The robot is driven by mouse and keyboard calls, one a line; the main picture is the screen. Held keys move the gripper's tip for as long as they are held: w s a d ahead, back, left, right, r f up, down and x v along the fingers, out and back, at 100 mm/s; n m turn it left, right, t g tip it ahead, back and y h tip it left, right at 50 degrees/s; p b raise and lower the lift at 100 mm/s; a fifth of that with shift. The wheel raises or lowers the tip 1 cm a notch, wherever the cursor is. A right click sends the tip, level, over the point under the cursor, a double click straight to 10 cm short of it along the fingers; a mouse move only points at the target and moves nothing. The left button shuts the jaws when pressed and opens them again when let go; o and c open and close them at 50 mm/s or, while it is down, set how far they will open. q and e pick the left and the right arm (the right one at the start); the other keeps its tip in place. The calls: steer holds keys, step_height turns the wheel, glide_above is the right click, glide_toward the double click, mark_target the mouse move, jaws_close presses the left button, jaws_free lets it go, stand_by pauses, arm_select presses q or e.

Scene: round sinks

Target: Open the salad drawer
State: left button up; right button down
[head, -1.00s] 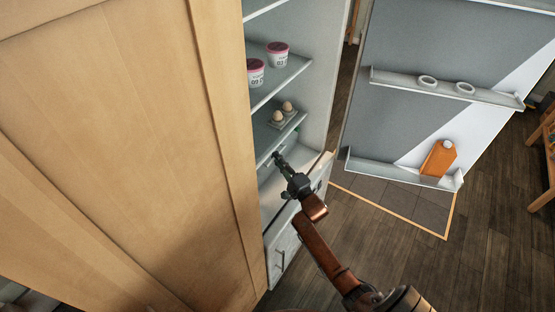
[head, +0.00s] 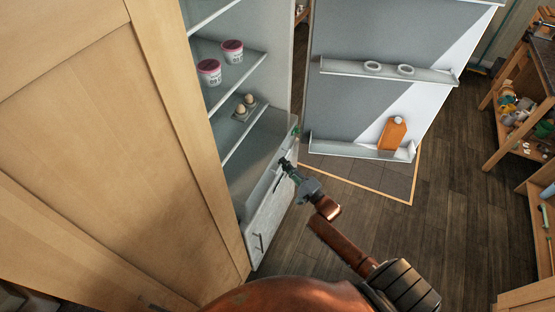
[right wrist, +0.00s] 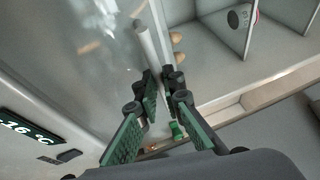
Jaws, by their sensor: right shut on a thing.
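The salad drawer (head: 255,140) is at the bottom of the open fridge, below the glass shelves. Its clear front shows in the right wrist view (right wrist: 85,55), with a pale bar handle (right wrist: 147,48) along it. My right gripper (head: 284,163) is at the drawer's front edge. In the right wrist view my right gripper (right wrist: 160,80) has its green-padded fingers closed around the handle. A small green item (head: 295,132) shows at the drawer's far end. How far the drawer stands out is hard to tell. My left gripper is not in view.
The fridge door (head: 350,100) stands wide open to the right, with an orange bottle (head: 392,133) in its lower shelf. Eggs (head: 244,106) and two tubs sit on the shelves. A freezer front with handle (head: 258,243) is below. Dark floor at right is clear.

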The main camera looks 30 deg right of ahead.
steer(key=shift+s+d, duration=0.2)
steer(key=shift+s, duration=0.1)
steer(key=c, duration=2)
jaws_free()
steer(key=shift+c, duration=0.2)
steer(key=v, duration=1.2)
